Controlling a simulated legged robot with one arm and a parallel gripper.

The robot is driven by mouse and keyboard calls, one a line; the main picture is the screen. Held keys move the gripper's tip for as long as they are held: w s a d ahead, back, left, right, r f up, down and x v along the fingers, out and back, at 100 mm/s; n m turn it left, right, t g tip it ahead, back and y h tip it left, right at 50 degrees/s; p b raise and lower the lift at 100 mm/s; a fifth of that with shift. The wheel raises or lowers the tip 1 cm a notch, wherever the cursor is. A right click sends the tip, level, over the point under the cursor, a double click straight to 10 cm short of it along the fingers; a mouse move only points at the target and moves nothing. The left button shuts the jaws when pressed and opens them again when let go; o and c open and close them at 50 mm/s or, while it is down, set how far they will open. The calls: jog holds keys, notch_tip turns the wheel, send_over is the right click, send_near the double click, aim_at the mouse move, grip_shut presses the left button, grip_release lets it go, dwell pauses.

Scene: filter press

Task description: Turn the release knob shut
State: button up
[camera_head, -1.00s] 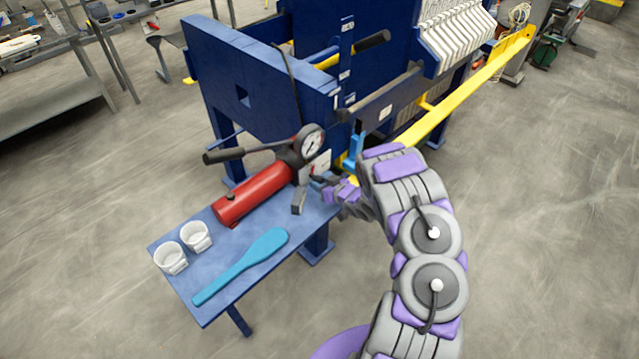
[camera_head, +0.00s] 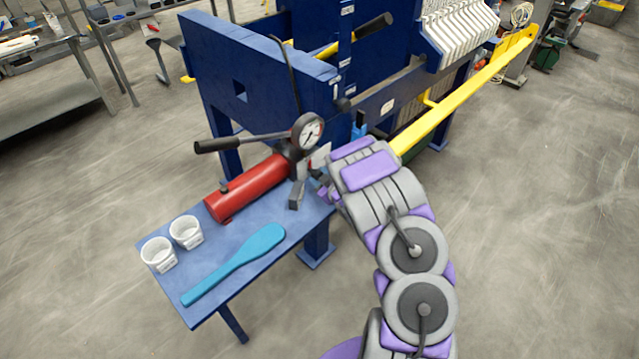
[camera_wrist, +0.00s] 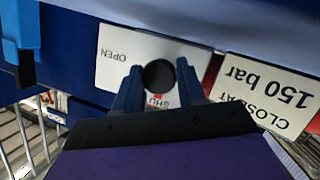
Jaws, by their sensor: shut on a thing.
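The release knob (camera_wrist: 158,75) is a small dark round knob in the wrist view, in front of a white label plate (camera_wrist: 125,58) marked OPEN and, partly covered, SHU. My gripper (camera_wrist: 159,84) has one finger on each side of the knob and is shut on it. In the head view my gripper (camera_head: 326,190) is at the pump's right end, largely hidden by my wrist, and the knob cannot be made out there. The red pump cylinder (camera_head: 248,188) lies on the blue table (camera_head: 205,295), with a gauge (camera_head: 308,131) and black-gripped lever (camera_head: 218,145) above it.
A blue paddle (camera_head: 235,264) and two white cups (camera_head: 186,231) are on the table. A label reading CLOSE AT 150 bar (camera_wrist: 270,95) is beside the knob's plate. The blue press frame (camera_head: 250,75) and a yellow bar (camera_head: 465,95) stand behind. Floor at right is clear.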

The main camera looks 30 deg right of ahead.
jog(key=shift+b, duration=0.35)
jog(key=shift+d, duration=0.1)
jog(key=o, duration=1)
jog(key=shift+o, duration=0.2)
jog(key=p+v, duration=0.9)
jog(key=v, duration=0.8)
jog(key=shift+s, duration=0.2)
jog(key=shift+f, duration=0.15)
